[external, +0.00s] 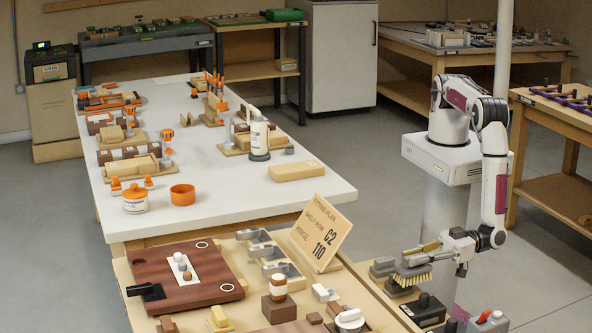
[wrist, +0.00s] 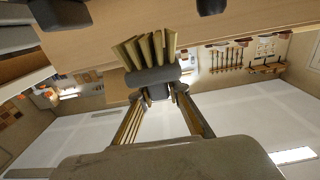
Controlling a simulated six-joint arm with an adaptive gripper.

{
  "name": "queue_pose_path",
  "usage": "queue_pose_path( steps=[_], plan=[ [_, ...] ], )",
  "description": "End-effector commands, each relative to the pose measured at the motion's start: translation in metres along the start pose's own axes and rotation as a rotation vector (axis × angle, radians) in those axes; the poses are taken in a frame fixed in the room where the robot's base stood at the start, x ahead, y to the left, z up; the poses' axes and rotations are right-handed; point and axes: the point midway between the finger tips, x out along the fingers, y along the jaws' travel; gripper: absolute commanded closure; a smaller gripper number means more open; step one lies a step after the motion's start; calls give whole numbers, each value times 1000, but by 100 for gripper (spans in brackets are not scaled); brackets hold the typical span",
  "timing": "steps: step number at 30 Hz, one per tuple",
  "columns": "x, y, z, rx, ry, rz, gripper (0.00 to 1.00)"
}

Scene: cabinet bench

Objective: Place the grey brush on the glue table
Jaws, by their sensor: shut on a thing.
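The grey brush (external: 417,259) is in my gripper (external: 430,250), over the right edge of the front wooden bench. Its pale bristles point down in the external view. In the wrist view the brush's grey body (wrist: 152,77) and tan bristles show just beyond the fingers of my gripper (wrist: 165,95), which are shut on it. Whether the bristles touch anything below cannot be told. The long white-topped table (external: 232,188), with an orange-lidded labelled pot (external: 134,203) and a white bottle (external: 259,138), looks like the glue table. It stands behind and left of my gripper.
Grey blocks (external: 383,266) sit close beside the brush. A sign board (external: 320,233) stands upright between the brush and the white table. An orange ring (external: 182,194) and a tan block (external: 296,171) lie on the white table; its front middle and right corner have bare room.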

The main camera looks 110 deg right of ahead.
Motion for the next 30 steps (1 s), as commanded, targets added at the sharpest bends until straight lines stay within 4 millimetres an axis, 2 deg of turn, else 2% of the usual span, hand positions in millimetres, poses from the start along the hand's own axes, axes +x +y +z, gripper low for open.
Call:
queue_pose_path(
  steps=[6,12,30],
  plan=[
    [0,1,26,-2,0,0,100],
    [0,1,43,-1,0,0,100],
    [0,1,52,-1,0,0,100]
  ],
)
